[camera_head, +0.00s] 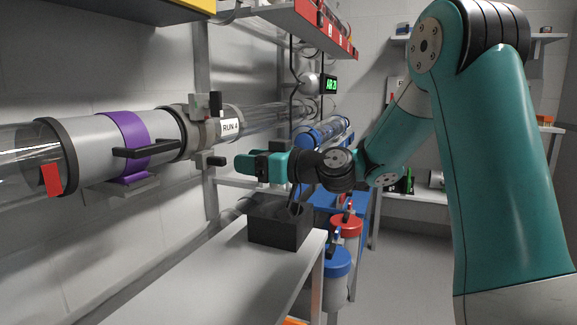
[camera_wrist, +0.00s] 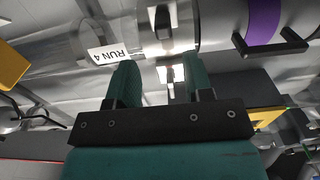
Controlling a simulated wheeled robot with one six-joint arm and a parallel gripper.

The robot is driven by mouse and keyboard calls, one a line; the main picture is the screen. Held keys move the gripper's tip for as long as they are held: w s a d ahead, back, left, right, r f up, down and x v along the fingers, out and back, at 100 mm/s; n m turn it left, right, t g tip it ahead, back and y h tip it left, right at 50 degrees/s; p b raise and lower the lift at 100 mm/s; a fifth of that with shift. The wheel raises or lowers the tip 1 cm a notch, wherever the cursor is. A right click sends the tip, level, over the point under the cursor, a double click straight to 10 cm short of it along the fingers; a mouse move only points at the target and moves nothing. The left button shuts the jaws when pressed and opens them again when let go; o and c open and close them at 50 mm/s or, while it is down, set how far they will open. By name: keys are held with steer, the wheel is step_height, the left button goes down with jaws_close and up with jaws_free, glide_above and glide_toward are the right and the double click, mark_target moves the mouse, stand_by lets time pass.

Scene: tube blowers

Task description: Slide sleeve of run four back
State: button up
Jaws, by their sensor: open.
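The run four tube crosses the head view at left, with a white "RUN 4" label (camera_head: 231,127) that shows upside down in the wrist view (camera_wrist: 107,54). A grey sleeve (camera_head: 88,155) sits around the clear tube (camera_head: 22,160). A purple band (camera_head: 128,130) and a black handle (camera_head: 150,148) are on it. A collar (camera_head: 203,126) with dark blocks stands between sleeve and label. My gripper (camera_head: 240,165) points left, just right of the lower black block (camera_head: 211,160). In the wrist view its fingers (camera_wrist: 160,62) are apart and hold nothing. Whether they touch anything is unclear.
A black open box (camera_head: 279,230) stands on the grey bench (camera_head: 215,275) below my gripper. A red-edged shelf (camera_head: 300,15) and a yellow-edged cabinet (camera_head: 150,8) hang above. Blue and red lidded containers (camera_head: 337,263) stand beyond the bench. A red tab (camera_head: 51,179) marks the tube's left part.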

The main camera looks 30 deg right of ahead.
steer(key=v, duration=0.9)
steer(key=shift+s+d, duration=0.15)
steer(key=shift+s, duration=0.05)
